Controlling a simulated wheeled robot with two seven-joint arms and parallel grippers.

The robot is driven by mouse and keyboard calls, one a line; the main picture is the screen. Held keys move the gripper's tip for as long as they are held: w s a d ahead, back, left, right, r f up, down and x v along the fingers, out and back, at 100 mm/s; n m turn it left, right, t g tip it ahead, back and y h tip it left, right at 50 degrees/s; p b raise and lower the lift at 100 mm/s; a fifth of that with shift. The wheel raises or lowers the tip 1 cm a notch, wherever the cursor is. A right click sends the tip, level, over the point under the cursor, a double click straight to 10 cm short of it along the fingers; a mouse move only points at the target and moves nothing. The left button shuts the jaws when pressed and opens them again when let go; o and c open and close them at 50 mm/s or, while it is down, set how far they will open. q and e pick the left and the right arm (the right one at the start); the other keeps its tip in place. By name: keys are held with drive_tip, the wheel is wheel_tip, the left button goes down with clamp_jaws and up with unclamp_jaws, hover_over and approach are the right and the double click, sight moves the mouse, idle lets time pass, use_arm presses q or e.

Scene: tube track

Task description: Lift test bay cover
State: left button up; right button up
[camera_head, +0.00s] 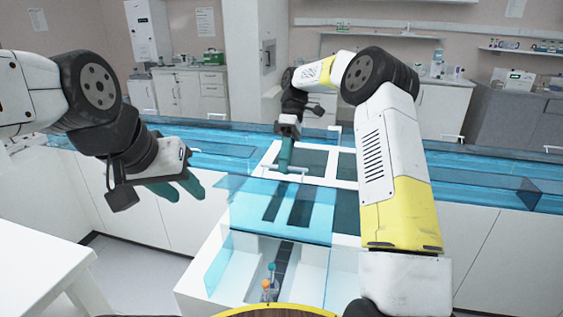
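The test bay cover (270,222) is a translucent blue panel over the white bay in the middle of the head view. Its front is open, and a white bar handle (298,171) shows near its far edge. My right gripper (284,157) points down with its green fingers at this handle. The fingers overlap in this view, so I cannot tell whether they are closed on the bar. My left gripper (180,188) is to the left of the cover, apart from it, with its two green fingers spread and nothing between them.
Tubes with orange and blue caps (267,284) stand inside the white bay (235,267) below the cover. Long blue-covered track sections (460,174) run left and right behind it. A white table (35,265) is at the lower left. My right arm blocks the area right of the bay.

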drive_tip(key=s+r, duration=0.2)
drive_tip(key=s, duration=0.6)
drive_tip(key=s+a+r, duration=0.1)
drive_tip(key=s+r, duration=0.2)
drive_tip(key=s, duration=0.5)
drive_tip(key=shift+a, duration=0.3)
